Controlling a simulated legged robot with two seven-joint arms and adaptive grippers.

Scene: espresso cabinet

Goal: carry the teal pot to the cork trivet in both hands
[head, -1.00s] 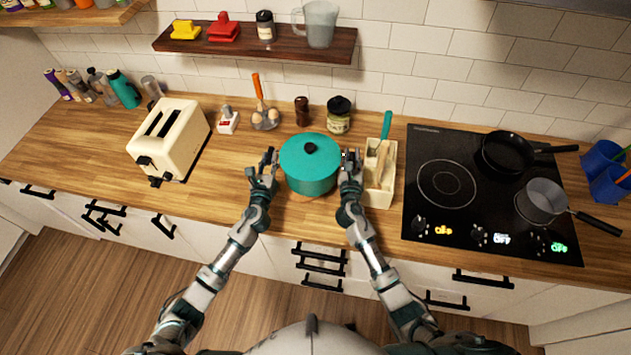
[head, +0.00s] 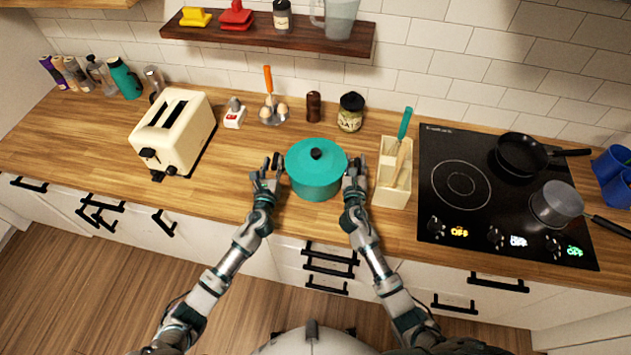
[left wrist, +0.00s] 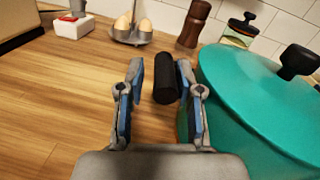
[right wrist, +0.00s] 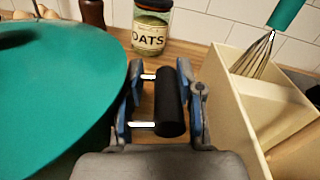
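The teal pot (head: 315,177) is upright at the counter's front, its lid on. The left wrist view shows its teal side (left wrist: 245,100), and the right wrist view shows its lid (right wrist: 60,90). My left gripper (head: 268,163) has its fingers either side of the black left handle (left wrist: 165,82), with a gap on one side. My right gripper (head: 354,170) likewise straddles the right handle (right wrist: 170,100), with a gap showing. Both look open around the handles. I cannot make out the cork trivet; the pot's base may hide it.
A cream utensil box (head: 392,185) stands close to the right of my right gripper. A hob (head: 465,225) with two pans lies further right. Behind the pot are an oats jar (head: 350,118), a brown mill (head: 313,106) and an egg holder (head: 273,115). A toaster (head: 173,135) stands left.

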